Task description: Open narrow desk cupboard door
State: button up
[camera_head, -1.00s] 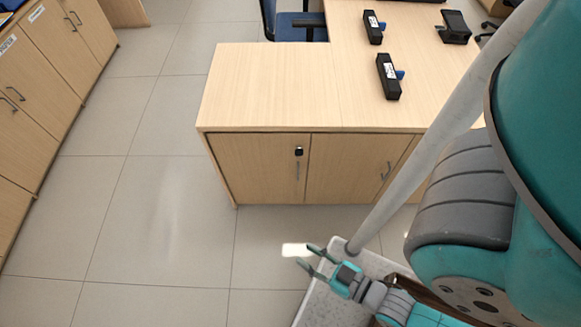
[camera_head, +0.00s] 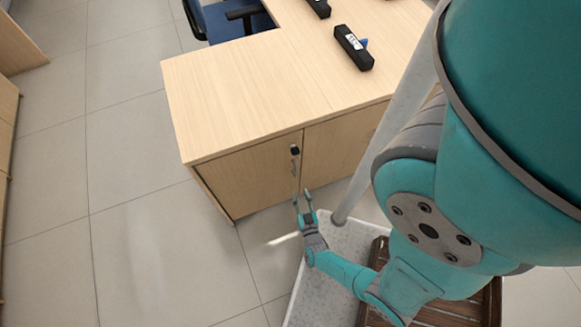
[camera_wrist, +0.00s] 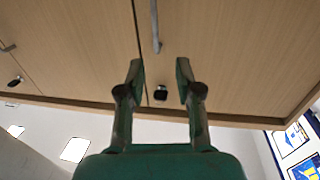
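The left desk cupboard door (camera_head: 245,180) is light wood and shut flush under the desk top. It carries a black lock (camera_head: 295,150) near its top right edge and a slim grey vertical handle (camera_head: 294,169) below that. In the wrist view the handle (camera_wrist: 155,25) and lock (camera_wrist: 160,95) also show, beside the dark seam between the doors. My gripper (camera_head: 302,196) is in front of the door's lower right part, near the handle. In the wrist view my gripper (camera_wrist: 158,78) is open, fingers apart with nothing between them. The exact gap to the door cannot be told.
A second wooden door (camera_head: 340,145) adjoins on the right, partly hidden by my arm. The desk top (camera_head: 240,85) overhangs the doors and bears black devices (camera_head: 353,47). A blue chair (camera_head: 225,20) stands behind. Tiled floor (camera_head: 140,240) lies clear to the left.

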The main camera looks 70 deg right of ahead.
jog(key=shift+s+f+x, duration=0.1)
jog(key=shift+s+x, duration=0.05)
jog(key=shift+x, duration=2.75)
jog(key=shift+s+f+x, duration=0.1)
jog(key=shift+s+x, duration=0.05)
jog(key=shift+x, duration=2.75)
jog(key=shift+d, duration=0.15)
grip_shut()
